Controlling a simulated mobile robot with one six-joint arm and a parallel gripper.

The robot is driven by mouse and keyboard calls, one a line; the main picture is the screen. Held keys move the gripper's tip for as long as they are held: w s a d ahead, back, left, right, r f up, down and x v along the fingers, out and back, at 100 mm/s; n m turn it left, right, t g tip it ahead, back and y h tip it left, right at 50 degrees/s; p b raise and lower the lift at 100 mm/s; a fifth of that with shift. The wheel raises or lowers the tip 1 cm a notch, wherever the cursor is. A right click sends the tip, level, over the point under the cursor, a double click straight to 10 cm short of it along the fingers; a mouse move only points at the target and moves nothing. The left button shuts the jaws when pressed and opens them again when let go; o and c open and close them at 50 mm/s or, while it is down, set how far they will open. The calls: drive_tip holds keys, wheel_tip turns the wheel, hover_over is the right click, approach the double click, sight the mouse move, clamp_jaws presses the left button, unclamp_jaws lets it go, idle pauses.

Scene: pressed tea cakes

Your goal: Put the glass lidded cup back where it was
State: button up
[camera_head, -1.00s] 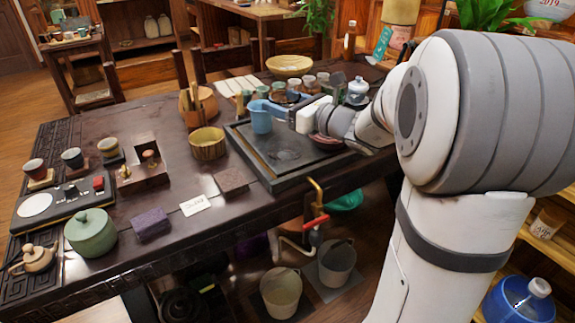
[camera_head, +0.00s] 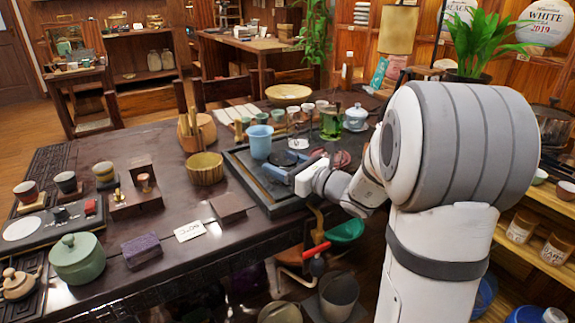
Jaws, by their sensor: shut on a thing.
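My gripper (camera_head: 272,172) is low over the near part of the dark tea tray (camera_head: 250,188), its blue fingers pointing left. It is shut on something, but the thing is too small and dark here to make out. I cannot make out a clear glass lidded cup in its jaws. A pale lidded cup (camera_head: 355,116) stands on a saucer at the back right, apart from my gripper. A glass with green contents (camera_head: 331,124) stands just left of it. A light-blue pitcher (camera_head: 260,142) stands upright on the tray, behind my gripper.
Small cups (camera_head: 307,111) stand behind the tray. A woven bowl (camera_head: 205,170) stands left of it. A green lidded jar (camera_head: 77,259), a purple block (camera_head: 141,250) and a white card (camera_head: 189,231) lie nearer.

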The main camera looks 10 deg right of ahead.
drive_tip(key=shift+f, duration=0.15)
drive_tip(key=o, duration=1.1)
drive_tip(key=shift+d+r, duration=0.1)
drive_tip(key=shift+r, duration=0.15)
drive_tip(key=p+v, duration=0.2)
drive_tip(key=v, duration=1)
drive_tip(key=shift+f, duration=0.1)
